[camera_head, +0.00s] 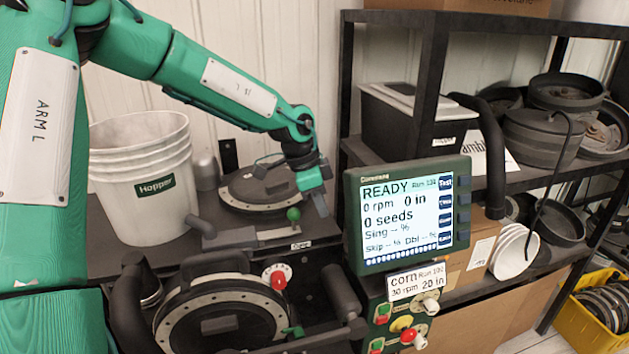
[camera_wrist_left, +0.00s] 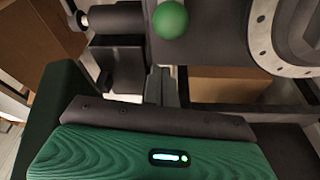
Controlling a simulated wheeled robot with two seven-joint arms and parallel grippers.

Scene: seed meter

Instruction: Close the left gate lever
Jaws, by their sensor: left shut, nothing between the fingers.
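A lever with a green ball knob (camera_head: 293,214) stands on the bench beside a small label, in front of the rear round seed meter (camera_head: 258,186). I cannot tell from a marking whether it is the left gate lever. The green knob also shows at the top of the left wrist view (camera_wrist_left: 170,19). My left gripper (camera_head: 321,204) is shut and empty, pointing down just right of the knob, with a small gap between them. Its closed fingers (camera_wrist_left: 163,86) show below the knob in the wrist view. My right gripper is not in view.
A white hopper bucket (camera_head: 140,185) stands at left. A nearer round meter (camera_head: 222,312) with a red knob (camera_head: 278,280) sits in front. A display reading READY (camera_head: 408,215) stands close right of my gripper. Shelves with dark discs (camera_head: 545,135) fill the right.

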